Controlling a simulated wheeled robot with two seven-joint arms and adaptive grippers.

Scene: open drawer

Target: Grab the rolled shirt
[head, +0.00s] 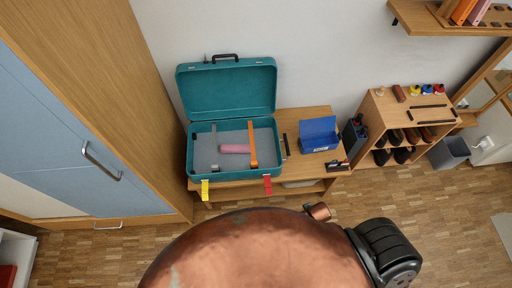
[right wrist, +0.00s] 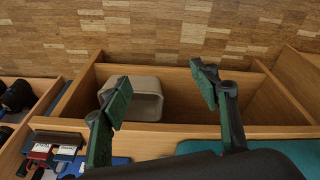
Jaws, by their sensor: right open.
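A pink rolled shirt (head: 235,149) lies inside the open teal suitcase (head: 227,91), on its grey lining. An orange strap (head: 252,146) runs just to the right of the roll, and a grey strap lies to its left. In the right wrist view, my right gripper (right wrist: 162,88) is open with nothing between its dark green fingers. It is over the front of the wooden bench, and a teal edge of the suitcase (right wrist: 288,155) shows at lower right. The shirt does not show in that view. My left gripper is in neither view.
The suitcase stands on a wooden bench (head: 290,120) beside a blue box (head: 318,136). In the right wrist view, a beige bin (right wrist: 150,110) sits in an open wooden compartment below the fingers. A tall cabinet (head: 60,150) stands at left; a shoe shelf (head: 372,108) at right.

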